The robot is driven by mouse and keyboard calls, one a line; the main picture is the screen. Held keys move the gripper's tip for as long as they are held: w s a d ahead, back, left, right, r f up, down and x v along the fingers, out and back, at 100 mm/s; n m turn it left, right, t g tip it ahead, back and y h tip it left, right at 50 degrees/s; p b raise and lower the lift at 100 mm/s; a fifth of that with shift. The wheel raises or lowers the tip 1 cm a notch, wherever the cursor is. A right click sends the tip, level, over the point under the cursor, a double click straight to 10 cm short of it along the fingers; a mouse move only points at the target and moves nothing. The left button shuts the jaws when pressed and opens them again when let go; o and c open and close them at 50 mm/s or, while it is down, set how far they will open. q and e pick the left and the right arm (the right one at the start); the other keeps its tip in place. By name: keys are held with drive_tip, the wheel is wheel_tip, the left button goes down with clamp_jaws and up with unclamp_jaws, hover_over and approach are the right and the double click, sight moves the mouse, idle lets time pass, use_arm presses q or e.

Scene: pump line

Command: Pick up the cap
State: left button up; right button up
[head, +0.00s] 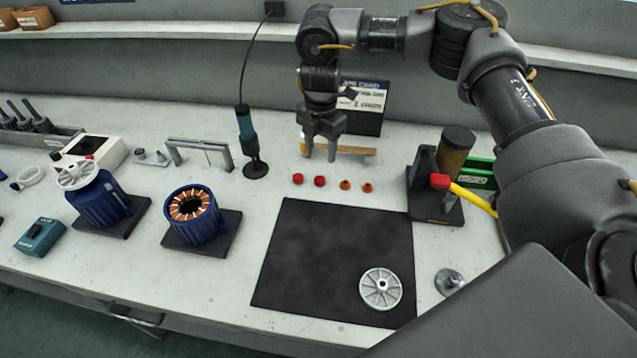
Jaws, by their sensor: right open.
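Two small red caps stand on the white bench behind the black mat, the left one (297,179) and the right one (319,181). Two small orange pieces, one (345,185) and another (367,187), stand in the same row to their right; which piece is the cap I cannot tell for sure. My right gripper (320,155) points down with its fingers apart and nothing between them. In the picture it is just above and behind the red caps, in front of a wooden strip (355,150), and apart from the caps. My left gripper is not in view.
A black mat (320,250) bears a pale spoked wheel (380,289). A black stand (436,206) with a brown cylinder and red-yellow handle is at right. A teal screwdriver (246,125) stands at left, past it blue motor housings (196,215). A sign (365,105) stands behind.

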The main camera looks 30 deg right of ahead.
sight(321, 178)
wheel_tip(321, 178, down, 4)
drive_tip(key=shift+f, duration=0.35)
drive_tip(key=shift+f+p, duration=0.4)
wheel_tip(321, 178, down, 4)
drive_tip(key=shift+d+r+p, duration=0.15)
drive_tip(key=shift+r+p, duration=0.05)
drive_tip(key=shift+p, duration=0.25)
drive_tip(key=shift+w+f, duration=0.1)
drive_tip(key=shift+f, duration=0.3)
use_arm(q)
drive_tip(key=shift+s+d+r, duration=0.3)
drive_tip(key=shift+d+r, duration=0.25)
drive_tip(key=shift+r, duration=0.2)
use_arm(e)
drive_tip(key=c, duration=0.9)
